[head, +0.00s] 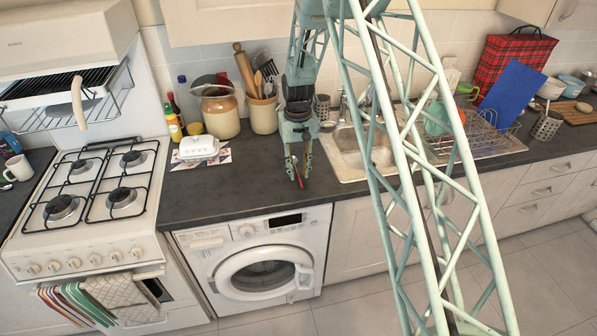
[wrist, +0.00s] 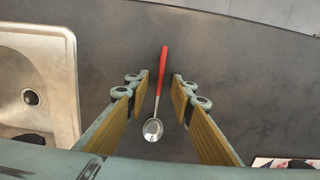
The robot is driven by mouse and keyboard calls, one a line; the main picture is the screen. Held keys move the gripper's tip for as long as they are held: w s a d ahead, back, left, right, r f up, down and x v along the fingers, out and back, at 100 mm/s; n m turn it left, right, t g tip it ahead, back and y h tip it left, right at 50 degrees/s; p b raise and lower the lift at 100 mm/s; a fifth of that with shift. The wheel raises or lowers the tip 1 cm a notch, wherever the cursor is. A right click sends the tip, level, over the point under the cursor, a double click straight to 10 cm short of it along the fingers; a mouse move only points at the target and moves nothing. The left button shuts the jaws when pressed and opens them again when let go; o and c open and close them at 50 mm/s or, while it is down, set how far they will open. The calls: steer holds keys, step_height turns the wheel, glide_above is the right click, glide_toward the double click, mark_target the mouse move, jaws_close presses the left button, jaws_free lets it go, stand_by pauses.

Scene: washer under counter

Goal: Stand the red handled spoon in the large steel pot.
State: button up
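The red handled spoon (wrist: 163,75) lies on the dark counter, its steel bowl toward the bottom of the wrist view. A bit of its red handle (head: 299,181) shows between my fingers in the head view. In the wrist view my gripper (wrist: 161,78) is open, with one finger on each side of the spoon and gaps between. Whether the fingertips touch the counter, I cannot tell. I cannot make out a large steel pot in either view.
The steel sink (head: 348,157) is right of my gripper and also shows in the wrist view (wrist: 68,75). A butter dish (head: 199,147) and a utensil crock (head: 263,115) stand to the left. The dish rack (head: 470,135) is further right. Bare counter (head: 235,192) lies left of my gripper.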

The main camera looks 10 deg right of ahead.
mark_target(298, 175)
steer(key=shift+r, duration=0.1)
step_height(298, 175, up, 12)
steer(key=shift+w, duration=0.2)
stand_by(0.8)
steer(key=shift+r, duration=0.1)
stand_by(0.6)
